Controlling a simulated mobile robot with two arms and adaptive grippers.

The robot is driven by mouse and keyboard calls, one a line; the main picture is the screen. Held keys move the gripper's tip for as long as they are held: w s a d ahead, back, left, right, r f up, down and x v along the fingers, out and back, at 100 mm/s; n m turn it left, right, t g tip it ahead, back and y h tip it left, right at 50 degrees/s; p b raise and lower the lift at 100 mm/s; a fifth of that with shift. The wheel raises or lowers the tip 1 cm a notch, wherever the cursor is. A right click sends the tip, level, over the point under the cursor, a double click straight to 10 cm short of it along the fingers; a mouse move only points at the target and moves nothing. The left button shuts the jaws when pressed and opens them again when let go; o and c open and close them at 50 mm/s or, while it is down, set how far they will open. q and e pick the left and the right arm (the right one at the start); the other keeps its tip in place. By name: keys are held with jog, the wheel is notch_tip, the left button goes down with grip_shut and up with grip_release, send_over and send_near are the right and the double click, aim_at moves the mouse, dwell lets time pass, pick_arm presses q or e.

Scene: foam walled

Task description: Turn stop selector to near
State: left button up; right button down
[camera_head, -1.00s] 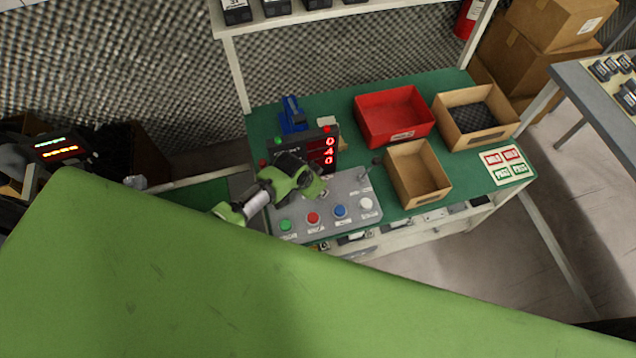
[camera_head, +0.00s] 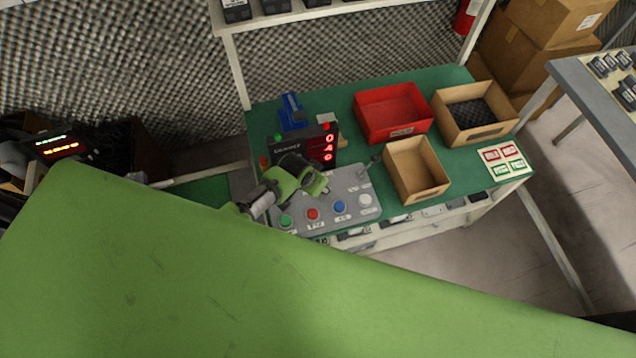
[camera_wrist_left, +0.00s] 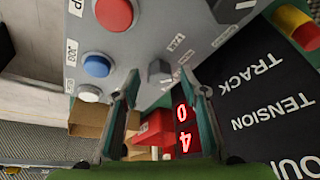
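The grey control panel (camera_head: 350,198) lies on the green bench, with green, red, blue and white buttons along its front. In the left wrist view, a dark selector knob (camera_wrist_left: 159,72) shows between my fingertips, and a second dark knob (camera_wrist_left: 232,9) is at the top. Their printed labels are too small to read surely, so I cannot tell which is the stop selector or where it points. My left gripper (camera_head: 317,184) is over the panel's back left part. In the wrist view its fingers (camera_wrist_left: 160,84) are apart with nothing clearly held; contact with the knob cannot be told. My right gripper is out of view.
A black display box (camera_head: 326,146) with red digits stands behind the panel, close to my left gripper. A red bin (camera_head: 370,133) and cardboard boxes (camera_head: 411,192) stand to the right. A blue device (camera_head: 292,118) stands behind. My green body part covers the foreground.

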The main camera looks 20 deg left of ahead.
pick_arm(q)
jog(key=v, duration=1.2)
dwell(0.3)
dwell(0.3)
